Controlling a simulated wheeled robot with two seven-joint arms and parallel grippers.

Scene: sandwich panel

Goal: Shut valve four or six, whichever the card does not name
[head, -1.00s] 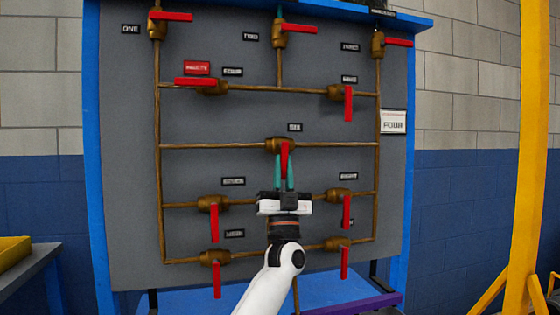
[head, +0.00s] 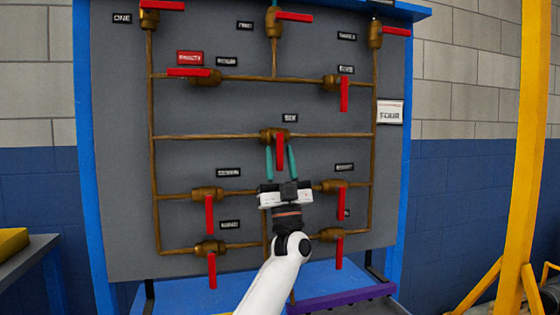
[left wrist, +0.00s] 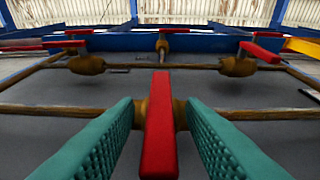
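Valve six (head: 273,136) sits on the middle horizontal pipe below the label SIX. Its red handle (head: 279,153) hangs down, across the pipe. Valve four (head: 208,76) is up and left, its red handle (head: 188,72) lying along its pipe. The white card (head: 390,112) at the panel's right edge reads FOUR. My left gripper (head: 281,160) is open, with one teal finger on each side of valve six's handle. In the left wrist view the handle (left wrist: 160,130) stands between the spread fingers (left wrist: 158,145), with a gap on both sides. My right gripper is not in view.
Several other red-handled valves surround valve six on the grey panel (head: 110,140). A red tag (head: 190,57) sits above valve four's handle. A yellow post (head: 525,150) stands at the right. A bench with a yellow bin (head: 12,242) is at the left.

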